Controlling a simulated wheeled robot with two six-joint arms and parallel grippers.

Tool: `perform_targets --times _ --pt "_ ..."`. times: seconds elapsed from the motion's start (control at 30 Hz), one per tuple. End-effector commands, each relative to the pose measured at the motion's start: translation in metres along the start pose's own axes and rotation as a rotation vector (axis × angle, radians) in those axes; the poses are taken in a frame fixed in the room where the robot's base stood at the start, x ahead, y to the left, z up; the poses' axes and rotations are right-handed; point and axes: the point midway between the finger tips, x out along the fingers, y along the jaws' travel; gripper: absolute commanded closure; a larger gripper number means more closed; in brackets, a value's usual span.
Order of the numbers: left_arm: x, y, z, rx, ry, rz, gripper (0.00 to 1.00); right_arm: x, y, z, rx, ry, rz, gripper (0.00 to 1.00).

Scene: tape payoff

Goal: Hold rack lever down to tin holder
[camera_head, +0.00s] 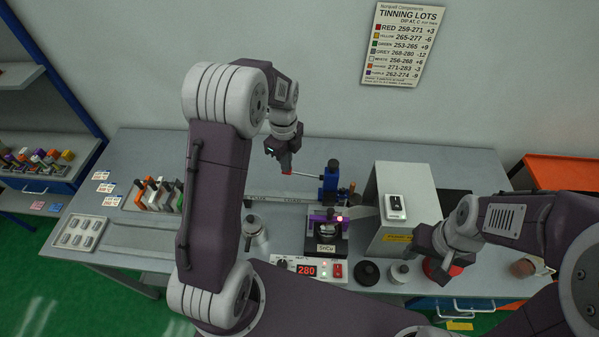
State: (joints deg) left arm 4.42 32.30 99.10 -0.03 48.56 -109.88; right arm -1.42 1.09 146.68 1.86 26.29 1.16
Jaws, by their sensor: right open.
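The rack's blue post (330,180) stands behind the solder pot, with a thin silver lever (306,176) reaching left from it. The lever ends in a red tip (287,172). My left gripper (283,165) points down at that tip and appears to touch it; whether its fingers are closed on it is too small to tell. The holder with purple parts (318,214) sits at the pot labelled SnCu (327,248), below the post. My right gripper (440,250) is open at the right, over a red round item (432,270) that it partly hides.
A grey box with a switch (405,180) stands between the pot and my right gripper. A controller reading 280 (307,270), a silver bottle (255,232) and dark and grey lidded jars (367,273) are near the front. Coloured pieces in a rack (155,195) and a tray (82,233) are left.

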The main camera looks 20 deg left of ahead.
Motion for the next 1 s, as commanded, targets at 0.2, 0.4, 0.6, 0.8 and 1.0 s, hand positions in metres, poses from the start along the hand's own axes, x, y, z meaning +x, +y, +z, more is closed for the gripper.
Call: perform_targets --times 0.2,0.4,0.6,0.8,1.0 --pt "0.013 0.0 0.0 0.0 0.001 0.001 1.0 0.009 0.0 0.001 0.0 0.0 0.0 0.51" --pt "0.023 0.0 -0.001 0.0 0.001 0.001 1.0 0.016 0.0 0.002 0.0 0.0 0.0 0.51" --pt "0.033 0.0 -0.001 0.0 0.001 0.001 1.0 0.022 0.0 0.002 0.0 0.0 0.0 0.51" --pt "0.043 0.001 -0.001 0.0 0.001 0.002 1.0 0.029 0.001 0.003 0.0 0.0 0.0 0.51" --pt "0.047 0.001 -0.001 0.0 0.001 0.002 1.0 0.03 0.001 0.003 0.0 0.0 0.0 0.51"
